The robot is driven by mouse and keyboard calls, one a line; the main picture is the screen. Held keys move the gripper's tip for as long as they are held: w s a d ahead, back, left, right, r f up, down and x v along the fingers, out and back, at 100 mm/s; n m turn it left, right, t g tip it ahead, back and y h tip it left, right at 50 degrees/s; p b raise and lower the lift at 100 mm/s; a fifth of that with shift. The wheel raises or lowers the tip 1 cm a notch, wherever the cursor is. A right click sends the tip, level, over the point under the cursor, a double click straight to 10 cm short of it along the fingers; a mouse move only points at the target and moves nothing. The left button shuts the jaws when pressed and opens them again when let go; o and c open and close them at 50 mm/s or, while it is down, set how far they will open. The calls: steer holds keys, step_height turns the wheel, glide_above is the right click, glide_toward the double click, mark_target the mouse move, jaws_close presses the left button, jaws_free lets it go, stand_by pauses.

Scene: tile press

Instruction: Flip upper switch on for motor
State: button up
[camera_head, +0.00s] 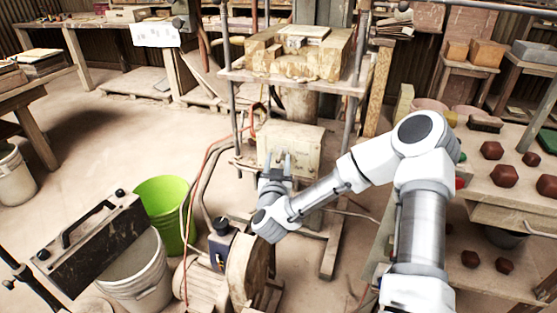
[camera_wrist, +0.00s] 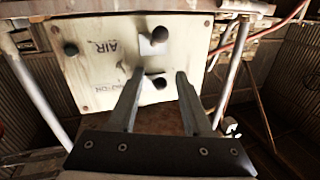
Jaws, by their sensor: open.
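The pale control panel (camera_head: 290,138) is on the press frame, beyond my gripper (camera_head: 276,156). In the wrist view the panel (camera_wrist: 98,82) carries two dark switch knobs on light plates, one (camera_wrist: 159,34) above the other (camera_wrist: 159,83) in the picture. A third dark knob (camera_wrist: 70,48) is at the left. The "AIR" lettering looks inverted, and I cannot tell which switch is the motor's. My gripper (camera_wrist: 161,73) is open and points at the panel. The lower-pictured knob appears between its fingers; contact cannot be judged.
Metal frame posts (camera_wrist: 230,72) stand beside the panel. A red hose (camera_head: 213,143) runs down at its left. A green bucket (camera_head: 166,208), a white bucket (camera_head: 140,275) and a motor with a wheel (camera_head: 247,268) are nearby. A bench with dark red pieces (camera_head: 504,176) is at right.

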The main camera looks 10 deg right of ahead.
steer(key=shift+c, duration=0.2)
jaws_close()
